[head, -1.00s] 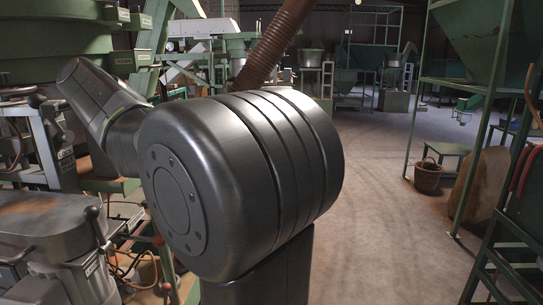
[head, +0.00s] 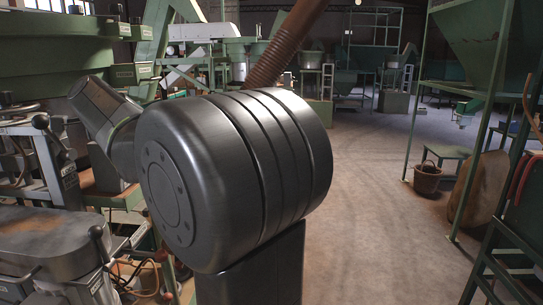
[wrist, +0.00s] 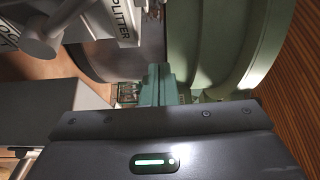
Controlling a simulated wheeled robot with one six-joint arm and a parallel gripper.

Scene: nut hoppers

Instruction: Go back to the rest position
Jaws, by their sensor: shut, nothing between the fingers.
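My gripper (wrist: 160,122) shows in the wrist view as a dark housing with a green light strip across the bottom. In the head view my dark arm fills the middle, with a large round joint and a link reaching up to the left. The gripper itself is hidden in the head view.
Green machines (head: 60,45) with handles and cables crowd the left. A brown ribbed hose (head: 272,65) hangs behind my arm. At right stand a green hopper frame (head: 490,95), a basket (head: 427,180) and a brown sack (head: 478,190). The floor (head: 370,220) between is clear.

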